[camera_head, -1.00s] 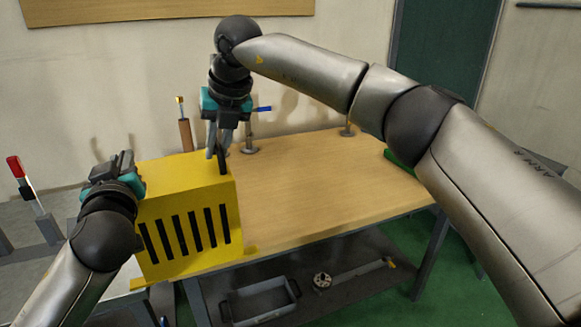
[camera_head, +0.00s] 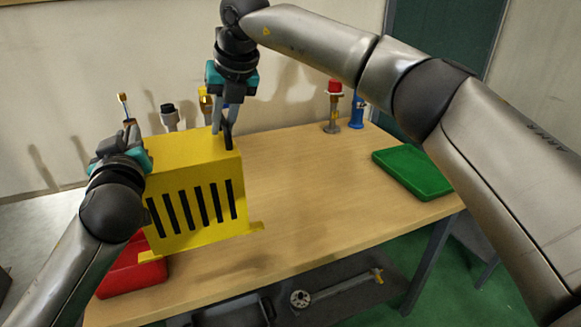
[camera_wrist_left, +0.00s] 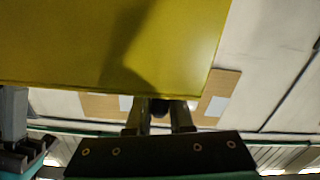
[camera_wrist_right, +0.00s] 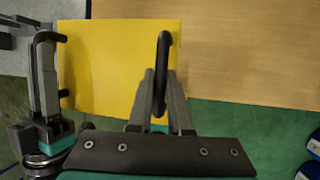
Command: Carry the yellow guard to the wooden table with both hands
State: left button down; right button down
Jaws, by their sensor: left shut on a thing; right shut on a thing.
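The yellow guard (camera_head: 195,200), a box with black slots in its front and a flange at its base, is over the left part of the wooden table (camera_head: 330,190). I cannot tell whether its base touches the tabletop. My right gripper (camera_head: 226,135) is shut on the black handle (camera_wrist_right: 162,70) at the guard's right end. My left gripper (camera_head: 135,150) is at the guard's left end; its grip is mostly hidden in the head view. In the left wrist view its fingers (camera_wrist_left: 160,115) are closed together beside the guard's yellow face (camera_wrist_left: 110,45).
A red tray (camera_head: 130,275) lies at the table's front left, partly behind the guard. A green tray (camera_head: 412,173) lies at the right. A red-topped fitting (camera_head: 333,105) and a blue one (camera_head: 357,112) stand at the back. The table's middle is clear.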

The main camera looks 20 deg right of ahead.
aim_at(281, 176)
jog(key=i+l, duration=0.65)
jog(key=l, duration=0.3)
jog(key=i+l, duration=0.35)
jog(key=l, duration=0.1)
